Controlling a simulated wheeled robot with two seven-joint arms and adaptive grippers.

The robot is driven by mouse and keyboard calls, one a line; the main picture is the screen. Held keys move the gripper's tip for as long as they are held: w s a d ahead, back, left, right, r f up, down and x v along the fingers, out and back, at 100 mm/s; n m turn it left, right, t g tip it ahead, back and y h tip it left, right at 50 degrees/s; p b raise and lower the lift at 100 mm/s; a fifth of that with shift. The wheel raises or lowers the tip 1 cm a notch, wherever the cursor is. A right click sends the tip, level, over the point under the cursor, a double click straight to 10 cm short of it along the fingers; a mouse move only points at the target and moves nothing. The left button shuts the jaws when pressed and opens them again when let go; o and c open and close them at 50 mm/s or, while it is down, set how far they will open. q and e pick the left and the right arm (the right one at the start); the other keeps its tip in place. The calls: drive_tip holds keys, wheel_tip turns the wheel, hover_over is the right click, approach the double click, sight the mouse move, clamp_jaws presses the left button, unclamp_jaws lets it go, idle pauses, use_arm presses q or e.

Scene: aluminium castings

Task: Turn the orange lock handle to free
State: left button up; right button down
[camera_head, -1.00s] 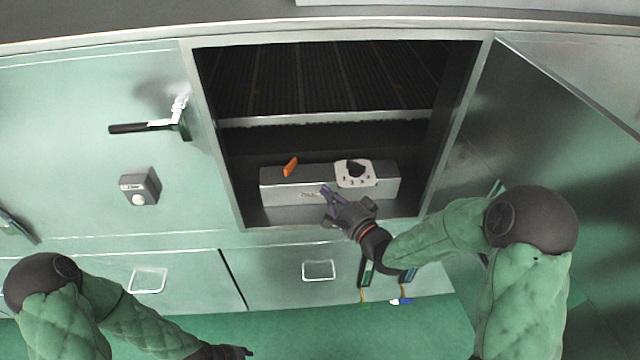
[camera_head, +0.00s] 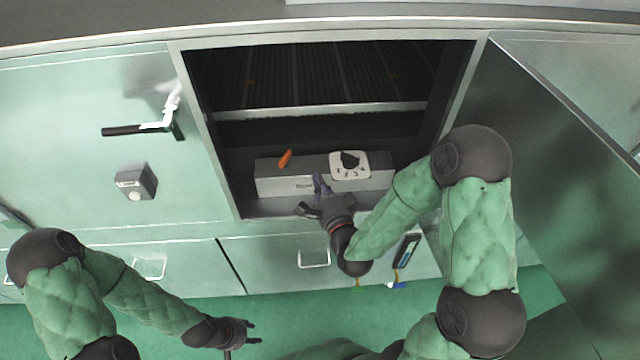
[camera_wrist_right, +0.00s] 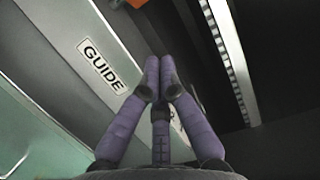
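The orange lock handle (camera_head: 285,158) sits tilted on the top left of a grey box (camera_head: 270,184) inside the open cabinet. Its orange edge (camera_wrist_right: 137,3) is cut off at the top of the right wrist view. My right gripper (camera_head: 318,180) is in front of the box, below and right of the handle and apart from it. In the right wrist view its purple fingertips (camera_wrist_right: 159,72) meet, with nothing seen between them. My left gripper (camera_head: 254,333) is low at the front, far from the handle, with its fingers apart and empty.
A black knob on a white dial plate (camera_head: 350,164) is right of the handle. A GUIDE label (camera_wrist_right: 102,66) is on the box front. The cabinet door (camera_head: 560,150) stands open at right. A black lever (camera_head: 140,129) and a grey box with a button (camera_head: 136,182) are on the left panel.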

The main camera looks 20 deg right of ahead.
sight(298, 168)
drive_tip(key=w, duration=0.6)
drive_tip(key=shift+w+b, duration=0.3)
drive_tip(key=shift+b, duration=0.1)
drive_tip(key=shift+w+a, duration=0.75)
drive_tip(key=shift+a, duration=0.2)
drive_tip(key=shift+w+a, duration=0.4)
drive_tip(key=shift+w, duration=0.05)
drive_tip(key=shift+b, duration=0.3)
drive_tip(key=shift+w+n+y+b, duration=0.25)
drive_tip(key=shift+n+y+b, duration=0.1)
drive_tip(key=shift+y, duration=0.35)
